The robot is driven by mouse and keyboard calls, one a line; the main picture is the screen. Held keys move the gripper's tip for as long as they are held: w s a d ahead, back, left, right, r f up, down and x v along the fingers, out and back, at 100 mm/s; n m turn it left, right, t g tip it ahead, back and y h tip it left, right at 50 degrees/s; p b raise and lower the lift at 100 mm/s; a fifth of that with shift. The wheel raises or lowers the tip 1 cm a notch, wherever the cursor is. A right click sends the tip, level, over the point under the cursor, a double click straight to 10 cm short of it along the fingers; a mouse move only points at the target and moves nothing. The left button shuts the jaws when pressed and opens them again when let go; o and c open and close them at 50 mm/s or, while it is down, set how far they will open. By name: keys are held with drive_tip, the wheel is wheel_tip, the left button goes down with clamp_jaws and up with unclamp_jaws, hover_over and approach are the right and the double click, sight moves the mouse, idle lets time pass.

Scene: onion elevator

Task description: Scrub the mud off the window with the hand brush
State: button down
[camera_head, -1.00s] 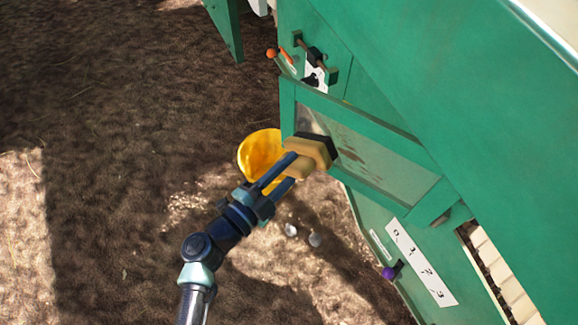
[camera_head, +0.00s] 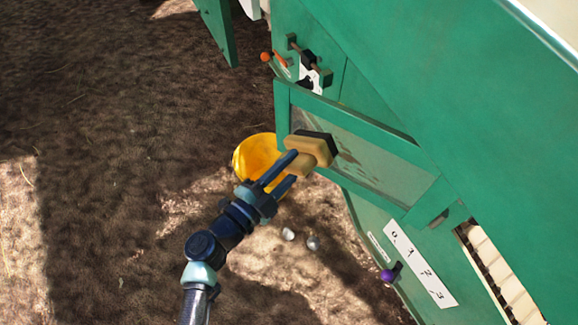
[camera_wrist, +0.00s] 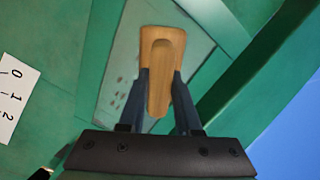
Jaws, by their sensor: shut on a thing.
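The hand brush (camera_head: 312,147) has a tan wooden body and dark bristles. My gripper (camera_head: 290,168) is shut on its handle, and the bristle side faces the window (camera_head: 385,165) in the green machine wall. The brush is at the window's left part; I cannot tell whether the bristles touch the pane. Brownish mud specks (camera_head: 347,157) show on the pane just right of the brush. In the wrist view the brush (camera_wrist: 160,70) lies between my fingers over the pane, and specks (camera_wrist: 122,88) show left of it. The pane behind the brush is hidden.
A yellow bucket (camera_head: 255,155) stands on the soil behind my gripper. An orange-knobbed lever (camera_head: 267,56) and a purple-knobbed lever (camera_head: 388,275) stick out from the machine (camera_head: 430,80). Pale round objects (camera_head: 289,234) lie on the ground. Open soil is at left.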

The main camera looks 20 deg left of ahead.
drive_tip(key=shift+w, duration=0.1)
drive_tip(key=shift+s+d+r+p, duration=0.1)
drive_tip(key=shift+s+d+p, duration=0.1)
drive_tip(key=shift+d+p, duration=0.25)
drive_tip(key=shift+s+d+r+p, duration=0.1)
drive_tip(key=shift+s+d+p, duration=0.05)
drive_tip(key=shift+d+p, duration=0.2)
drive_tip(key=s+d+p, duration=0.2)
drive_tip(key=s+d, duration=0.2)
drive_tip(key=d, duration=0.9)
idle(0.5)
drive_tip(key=shift+f, duration=0.1)
